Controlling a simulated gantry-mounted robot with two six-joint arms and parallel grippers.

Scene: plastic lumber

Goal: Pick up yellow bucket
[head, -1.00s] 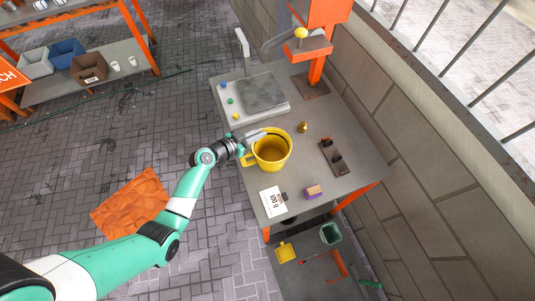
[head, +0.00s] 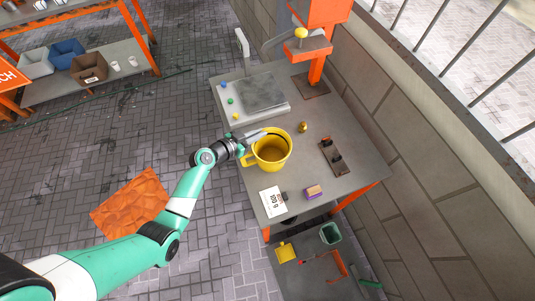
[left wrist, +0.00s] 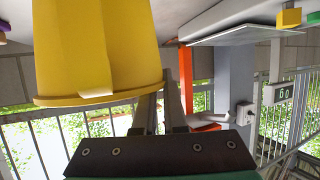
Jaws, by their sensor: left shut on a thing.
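The yellow bucket (head: 270,152) stands upright on the grey workbench (head: 305,165), with its open top facing up and its handle at the left side. My left gripper (head: 259,136) is at the bucket's far left rim and is shut on it. In the left wrist view the bucket (left wrist: 95,45) fills the upper left, with its rim by the gripper fingers (left wrist: 160,112); the exact contact is partly hidden. My right gripper is not in view.
On the bench are a scale (head: 255,96), a small brass weight (head: 302,127), a dark holder (head: 333,157), a white card (head: 272,202) and a purple-orange block (head: 314,192). An orange press (head: 316,62) stands at the back. A wall runs along the right.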

